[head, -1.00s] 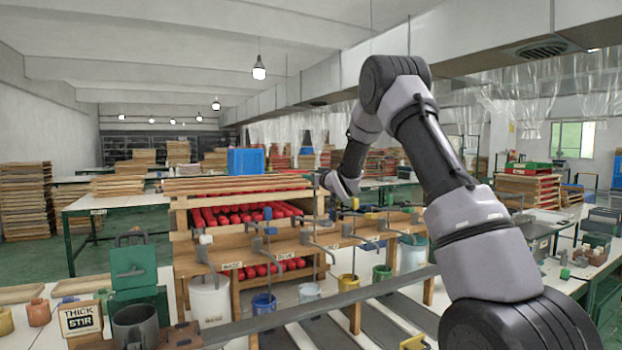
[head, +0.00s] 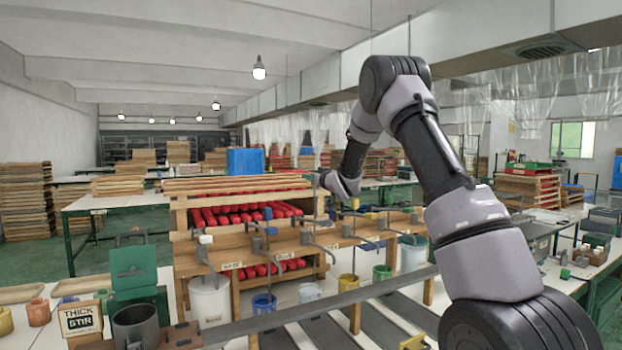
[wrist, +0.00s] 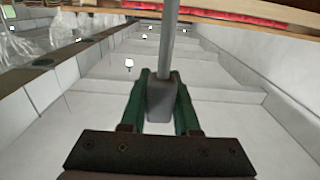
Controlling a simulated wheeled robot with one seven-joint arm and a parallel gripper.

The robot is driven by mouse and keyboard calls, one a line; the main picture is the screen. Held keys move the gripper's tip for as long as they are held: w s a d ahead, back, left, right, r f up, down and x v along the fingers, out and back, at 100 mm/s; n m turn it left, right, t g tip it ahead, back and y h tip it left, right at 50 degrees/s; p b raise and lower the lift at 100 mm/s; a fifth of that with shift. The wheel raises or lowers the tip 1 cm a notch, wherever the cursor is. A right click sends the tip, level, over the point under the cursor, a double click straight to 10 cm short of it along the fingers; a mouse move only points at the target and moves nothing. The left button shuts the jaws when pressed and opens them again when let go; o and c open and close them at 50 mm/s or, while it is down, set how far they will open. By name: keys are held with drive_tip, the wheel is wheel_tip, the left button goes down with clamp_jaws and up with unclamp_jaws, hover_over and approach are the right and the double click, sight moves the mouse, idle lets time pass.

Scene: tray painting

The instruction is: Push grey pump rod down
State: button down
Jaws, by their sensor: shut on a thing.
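In the wrist view, my gripper (wrist: 161,82) has its two green fingers shut on the grey block at the end of the grey pump rod (wrist: 168,42). The rod's thin shaft runs from the block to the picture's top edge. In the head view, my arm bends over from the right, and my gripper (head: 323,181) is small behind the wooden pump rack (head: 262,247), above its upper edge. The grip is too small and partly hidden to make out there.
Bent metal pump spouts line the rack. Below them stand a white bucket (head: 209,302), a blue pot (head: 263,304), a yellow pot (head: 348,283) and a green pot (head: 382,273). Red rollers (head: 245,215) lie inside the rack. A green box (head: 134,268) stands at left.

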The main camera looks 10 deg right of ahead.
idle(0.4)
wheel_tip(320, 180, down, 8)
drive_tip(key=shift+r, duration=0.15)
drive_tip(key=c, duration=0.6)
unclamp_jaws()
drive_tip(key=shift+c, duration=0.2)
drive_tip(key=v, duration=1)
drive_tip(key=shift+s+d, duration=0.15)
drive_tip(key=shift+s, duration=0.25)
drive_tip(key=shift+r, duration=0.15)
